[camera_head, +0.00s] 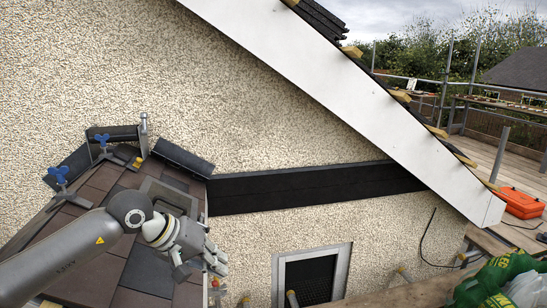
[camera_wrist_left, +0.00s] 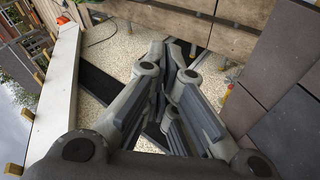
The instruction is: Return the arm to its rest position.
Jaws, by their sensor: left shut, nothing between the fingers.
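My left arm (camera_head: 65,258) comes in from the lower left in the head view, over the small tiled roof (camera_head: 95,263). My left gripper (camera_head: 199,265) is at the right edge of that roof, in front of the pebbled wall. It is shut and holds nothing. In the left wrist view, the fingers of the left gripper (camera_wrist_left: 178,62) come close together with no object between them. Brown and grey tiles (camera_wrist_left: 285,125) lie to the right of the fingers there. My right gripper is in neither view.
Blue-handled clamps (camera_head: 60,175) and black strips edge the roof's upper side. A black band (camera_head: 315,187) crosses the wall. A white sloping board (camera_head: 350,90), an orange case (camera_head: 521,203), a green bag (camera_head: 497,280) and a window (camera_head: 312,272) are to the right.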

